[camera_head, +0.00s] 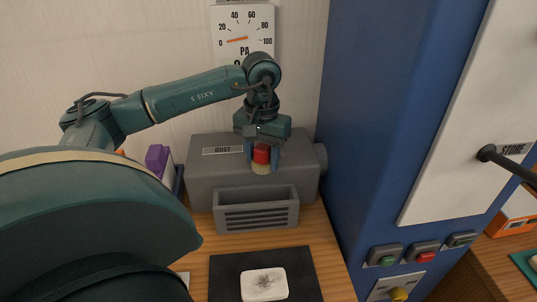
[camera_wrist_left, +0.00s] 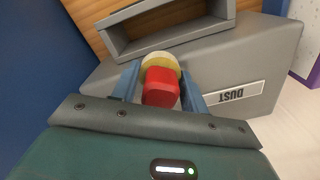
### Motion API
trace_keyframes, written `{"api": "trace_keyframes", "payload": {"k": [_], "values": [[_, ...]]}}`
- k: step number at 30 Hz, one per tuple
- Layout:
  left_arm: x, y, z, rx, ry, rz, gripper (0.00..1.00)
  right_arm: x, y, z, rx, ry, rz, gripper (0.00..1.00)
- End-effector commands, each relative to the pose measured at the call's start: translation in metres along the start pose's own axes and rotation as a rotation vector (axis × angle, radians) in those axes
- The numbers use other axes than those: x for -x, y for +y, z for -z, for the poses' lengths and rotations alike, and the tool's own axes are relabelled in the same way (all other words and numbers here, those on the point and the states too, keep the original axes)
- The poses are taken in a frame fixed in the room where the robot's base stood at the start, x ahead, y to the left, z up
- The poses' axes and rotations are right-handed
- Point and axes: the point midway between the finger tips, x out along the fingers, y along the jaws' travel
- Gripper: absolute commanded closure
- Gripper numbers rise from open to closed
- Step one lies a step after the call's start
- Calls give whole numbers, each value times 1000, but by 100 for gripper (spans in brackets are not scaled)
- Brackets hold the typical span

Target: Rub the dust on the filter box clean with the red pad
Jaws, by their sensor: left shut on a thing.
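The grey filter box (camera_head: 200,170) stands against the wall with a DUST label on its top; it also shows in the left wrist view (camera_wrist_left: 220,65). My left gripper (camera_head: 262,160) is shut on the red pad (camera_head: 261,153), which has a pale yellowish underside. In the left wrist view the red pad (camera_wrist_left: 161,88) sits between the blue fingers. The pad is over the top of the box near its front edge; I cannot tell whether it touches. No dust shows on the visible box top. My right gripper is not in view.
A grey slotted tray (camera_head: 256,213) is at the box's front. A white piece with dark specks (camera_head: 264,284) lies on a black mat (camera_head: 228,268). A blue cabinet (camera_head: 375,130) rises at right. A gauge (camera_head: 243,35) hangs above.

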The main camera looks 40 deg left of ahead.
Motion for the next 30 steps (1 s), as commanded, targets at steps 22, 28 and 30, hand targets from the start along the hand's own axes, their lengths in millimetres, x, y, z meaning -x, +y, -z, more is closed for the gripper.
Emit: {"api": "trace_keyframes", "payload": {"k": [22,28,30], "values": [[2,-24,40,2,-1,-1,85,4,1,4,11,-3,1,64],[1,-34,56,2,1,-1,85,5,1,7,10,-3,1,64],[1,-36,60,2,1,-2,85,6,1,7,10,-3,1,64]]}}
